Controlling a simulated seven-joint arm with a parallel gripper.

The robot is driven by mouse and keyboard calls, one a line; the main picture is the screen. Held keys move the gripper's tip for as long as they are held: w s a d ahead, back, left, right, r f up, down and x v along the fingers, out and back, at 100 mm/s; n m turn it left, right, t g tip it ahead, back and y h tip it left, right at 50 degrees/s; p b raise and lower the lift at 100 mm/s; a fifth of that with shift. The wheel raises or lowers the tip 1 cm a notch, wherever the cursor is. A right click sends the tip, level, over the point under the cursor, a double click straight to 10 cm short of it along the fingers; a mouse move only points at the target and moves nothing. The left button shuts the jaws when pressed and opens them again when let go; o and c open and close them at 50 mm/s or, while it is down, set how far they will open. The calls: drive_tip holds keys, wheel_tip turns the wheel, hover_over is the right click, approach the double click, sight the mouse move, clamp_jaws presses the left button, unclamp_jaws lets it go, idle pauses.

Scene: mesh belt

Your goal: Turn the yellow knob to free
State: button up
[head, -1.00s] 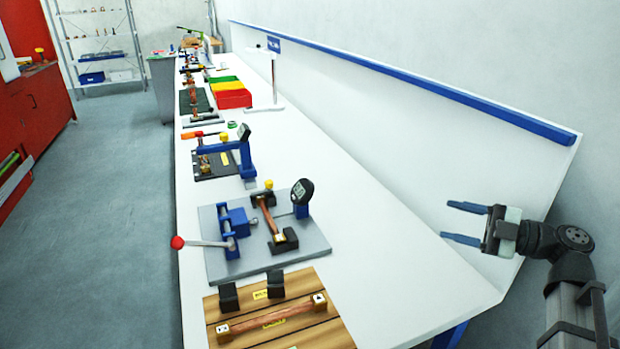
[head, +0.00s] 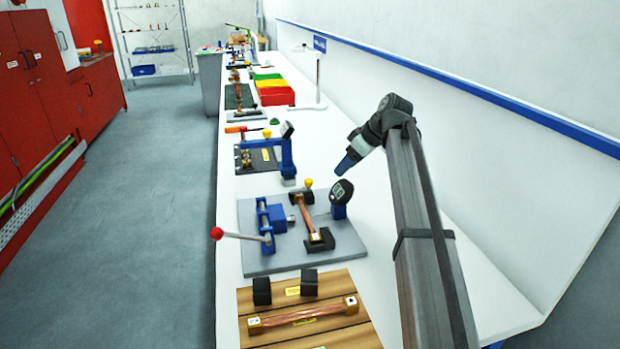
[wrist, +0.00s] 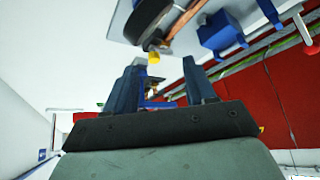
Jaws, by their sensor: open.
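A small yellow knob (head: 308,183) stands at the back edge of the grey plate (head: 262,260), just left of a black-faced dial gauge (head: 341,191). The yellow knob also shows in the wrist view (wrist: 154,57), beyond and between the finger tips. My gripper (head: 345,164) hangs over the white bench, behind and to the right of the knob, with its blue fingers pointing down and left. In the wrist view my gripper (wrist: 164,72) has its two fingers apart with nothing held. It is clear of the knob. Which way the knob is set is too small to tell.
The grey plate also carries a blue clamp (head: 278,218) with a red-ball lever (head: 217,233) and a copper bar (head: 304,214). A wooden board (head: 258,296) lies in front. A blue-armed fixture (head: 287,158) stands behind. The bench right of the plate is clear.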

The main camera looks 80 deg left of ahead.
sight(309, 180)
drive_tip(key=s+a+r+m+t, duration=0.3)
drive_tip(key=s+a, duration=0.3)
drive_tip(key=a, duration=0.1)
drive_tip(key=shift+h, duration=0.3)
drive_tip(key=x, duration=1.4)
drive_tip(key=shift+d, duration=0.1)
drive_tip(key=shift+c, duration=0.3)
clamp_jaws()
